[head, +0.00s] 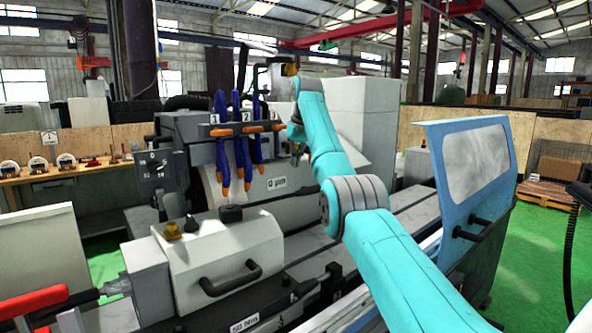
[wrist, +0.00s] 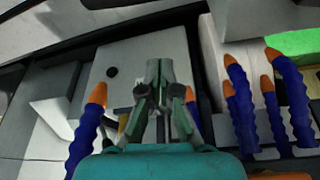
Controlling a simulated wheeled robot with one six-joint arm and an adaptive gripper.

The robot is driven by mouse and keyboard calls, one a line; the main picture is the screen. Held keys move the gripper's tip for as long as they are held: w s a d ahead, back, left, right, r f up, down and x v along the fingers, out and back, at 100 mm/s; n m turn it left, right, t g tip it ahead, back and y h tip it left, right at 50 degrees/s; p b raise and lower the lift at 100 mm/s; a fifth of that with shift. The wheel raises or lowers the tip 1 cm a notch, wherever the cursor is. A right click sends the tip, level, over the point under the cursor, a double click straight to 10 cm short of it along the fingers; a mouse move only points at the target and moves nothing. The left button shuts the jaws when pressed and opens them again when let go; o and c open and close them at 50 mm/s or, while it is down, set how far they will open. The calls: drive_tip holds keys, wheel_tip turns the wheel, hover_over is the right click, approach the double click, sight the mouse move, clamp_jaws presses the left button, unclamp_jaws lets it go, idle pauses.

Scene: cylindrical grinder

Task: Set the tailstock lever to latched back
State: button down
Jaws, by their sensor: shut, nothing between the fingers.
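I cannot pick out the tailstock lever with certainty in either view. My gripper (wrist: 160,72) shows in the wrist view with its fingers together and nothing between them. In that view the fingers lie in front of a pale grey block (wrist: 118,62) with a dark round hole. In the head view my gripper (head: 297,156) is small and partly hidden, hanging below my teal wrist just right of the blue hoses. My forearm covers part of the machine bed behind it.
Blue coolant hoses with orange tips (head: 238,140) hang close left of my gripper; they also flank it in the wrist view (wrist: 240,105). A pale cover with a black handle (head: 230,278) stands front left. A blue door with a window (head: 478,160) stands right.

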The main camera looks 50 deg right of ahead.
wheel_tip(320, 180, down, 8)
drive_tip(key=s, duration=0.1)
drive_tip(key=shift+a+f, duration=0.15)
drive_tip(key=shift+a, duration=0.1)
idle(0.7)
drive_tip(key=shift+a, duration=0.1)
idle(0.4)
